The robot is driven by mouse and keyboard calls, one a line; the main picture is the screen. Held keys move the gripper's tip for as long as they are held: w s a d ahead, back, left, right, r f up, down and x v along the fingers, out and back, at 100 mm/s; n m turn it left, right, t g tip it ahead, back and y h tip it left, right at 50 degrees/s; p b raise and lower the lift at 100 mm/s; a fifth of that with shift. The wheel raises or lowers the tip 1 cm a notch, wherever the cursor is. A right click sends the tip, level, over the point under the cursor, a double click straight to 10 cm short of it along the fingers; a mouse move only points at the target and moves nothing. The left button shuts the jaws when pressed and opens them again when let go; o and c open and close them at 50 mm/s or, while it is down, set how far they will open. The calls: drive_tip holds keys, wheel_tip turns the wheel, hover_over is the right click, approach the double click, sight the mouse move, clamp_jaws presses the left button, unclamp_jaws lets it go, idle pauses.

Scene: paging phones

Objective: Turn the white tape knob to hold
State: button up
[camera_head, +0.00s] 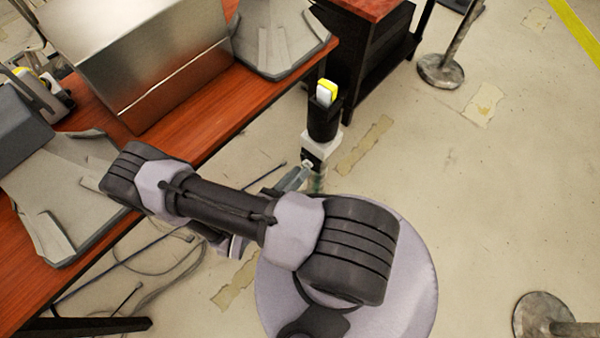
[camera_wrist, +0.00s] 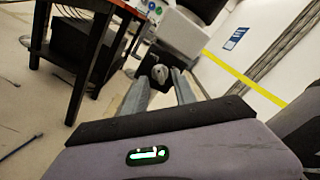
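A small pale knob (camera_wrist: 160,73) sits on a dark plate below a white box (camera_wrist: 182,35) in the wrist view. It also shows in the head view as a small white round part (camera_head: 307,165) below the white box (camera_head: 322,143). My gripper (camera_wrist: 160,80) is open, with one finger on each side of the knob in the picture. Whether the fingers touch the knob I cannot tell. In the head view my gripper (camera_head: 296,178) is partly hidden behind my arm, close to the knob.
A black holder with a yellow and white item (camera_head: 325,94) stands above the white box. A red-brown table (camera_head: 215,120) with a metal box (camera_head: 140,50) is at left. A dark cabinet (camera_head: 375,50) stands behind. Open floor lies to the right, with post bases (camera_head: 440,72).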

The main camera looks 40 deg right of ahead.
drive_tip(key=shift+d, duration=0.7)
clamp_jaws()
